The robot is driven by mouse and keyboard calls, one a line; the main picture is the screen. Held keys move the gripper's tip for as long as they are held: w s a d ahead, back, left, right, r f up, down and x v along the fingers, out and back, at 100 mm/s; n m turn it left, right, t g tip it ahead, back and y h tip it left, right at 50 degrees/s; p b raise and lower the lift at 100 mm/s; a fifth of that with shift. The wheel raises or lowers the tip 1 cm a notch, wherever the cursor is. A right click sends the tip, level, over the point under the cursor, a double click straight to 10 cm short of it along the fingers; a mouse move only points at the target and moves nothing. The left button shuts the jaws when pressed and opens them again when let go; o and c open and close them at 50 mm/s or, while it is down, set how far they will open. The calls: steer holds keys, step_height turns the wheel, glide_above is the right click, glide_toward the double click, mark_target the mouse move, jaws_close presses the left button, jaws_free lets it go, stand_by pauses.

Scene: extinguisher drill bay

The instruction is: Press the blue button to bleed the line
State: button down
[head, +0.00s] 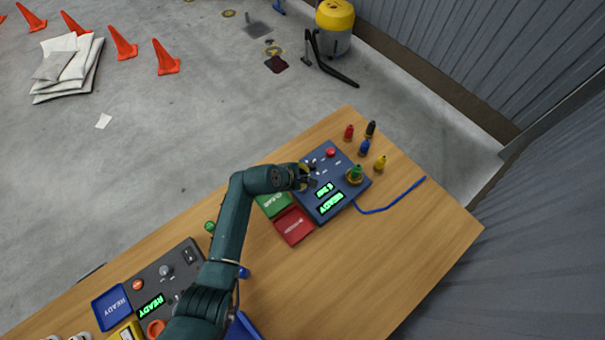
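A dark blue control panel (335,176) lies on the wooden table (335,285), with green lit displays (330,203), one reading READY. A red button (330,152) sits near its far edge. A green knob (355,173) on a yellow ring sits at its right side. I cannot make out a blue button on this panel; part of its left side is hidden by my gripper. My gripper (308,176) is over the panel's left edge. Its fingers are small and dark, and I cannot tell whether they are open or whether they touch the panel.
Small red, black, blue (364,148) and yellow bottle-like items stand beyond the panel. A blue cable (392,199) runs right. Green (273,205) and red (294,226) boxes sit left of the panel. A second, grey panel (165,270) is at lower left. The table's right part is clear.

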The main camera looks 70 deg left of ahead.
steer(key=shift+f+b, duration=1.25)
steer(key=shift+f, duration=0.9)
steer(key=shift+f, duration=0.4)
steer(key=shift+f+b, duration=0.35)
steer(key=shift+f, duration=0.15)
steer(key=shift+r, duration=0.1)
steer(key=shift+r+p, duration=0.8)
steer(key=shift+p, duration=0.25)
step_height(320, 180, up, 5)
steer(key=p, duration=0.5)
